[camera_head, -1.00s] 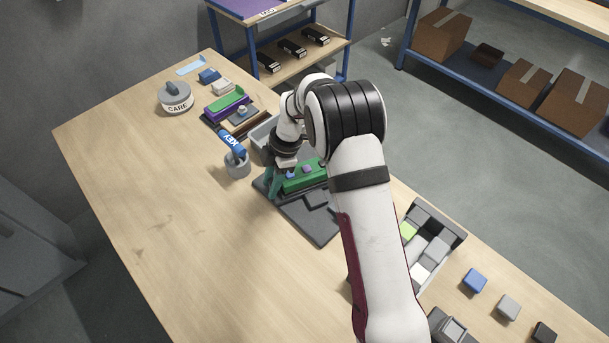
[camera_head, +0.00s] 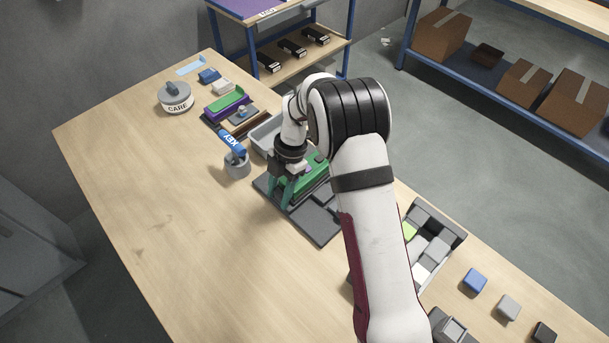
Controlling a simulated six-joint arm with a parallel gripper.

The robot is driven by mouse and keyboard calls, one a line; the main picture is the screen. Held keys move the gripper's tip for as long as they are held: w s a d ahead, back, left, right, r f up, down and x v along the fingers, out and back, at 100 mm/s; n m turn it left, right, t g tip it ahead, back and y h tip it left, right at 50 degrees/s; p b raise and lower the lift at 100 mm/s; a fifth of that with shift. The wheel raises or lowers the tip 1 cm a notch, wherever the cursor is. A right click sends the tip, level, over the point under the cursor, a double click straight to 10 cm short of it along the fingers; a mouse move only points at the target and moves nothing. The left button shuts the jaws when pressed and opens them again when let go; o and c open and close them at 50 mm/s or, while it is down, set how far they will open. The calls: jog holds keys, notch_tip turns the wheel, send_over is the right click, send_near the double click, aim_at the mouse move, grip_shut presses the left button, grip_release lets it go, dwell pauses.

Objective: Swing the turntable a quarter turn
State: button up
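A round grey drum (camera_head: 175,98) with a raised handle and the word CARE on its side stands near the far left of the table; it may be the turntable, but I cannot be sure. My gripper (camera_head: 281,200) points down at a dark grey base plate (camera_head: 315,222), far from the drum. Its two teal fingers look apart, with nothing clearly between them. A green block (camera_head: 315,174) lies on the plate just right of the fingers, partly hidden by my arm.
A grey cup (camera_head: 237,166) with a blue KEY tag (camera_head: 233,143) stands left of my gripper. A grey bin (camera_head: 266,134) is behind it. Stacked coloured parts (camera_head: 228,104) lie near the drum. The table's left and front are clear.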

jog(key=shift+r, duration=3.5)
jog(key=shift+o, duration=0.9)
jog(key=shift+r, duration=0.15)
jog(key=o, duration=0.5)
jog(key=d+r+m, duration=0.4)
jog(key=r, duration=0.1)
jog(key=d+r+m+t, duration=0.1)
jog(key=d+r+m, duration=0.1)
jog(key=shift+w+r+m+h, duration=0.15)
jog(key=shift+w+m+h, duration=0.15)
jog(key=shift+h, duration=0.1)
jog(key=shift+c, duration=0.2)
jog(key=s+d+r+m+t+h, duration=0.2)
jog(key=s+d+r+m, duration=0.1)
jog(key=d+r+m, duration=0.8)
notch_tip(320, 180, down, 11)
jog(key=a, duration=0.1)
jog(key=shift+a+m, duration=0.15)
jog(key=shift+m, duration=0.15)
jog(key=shift+s+r, duration=0.1)
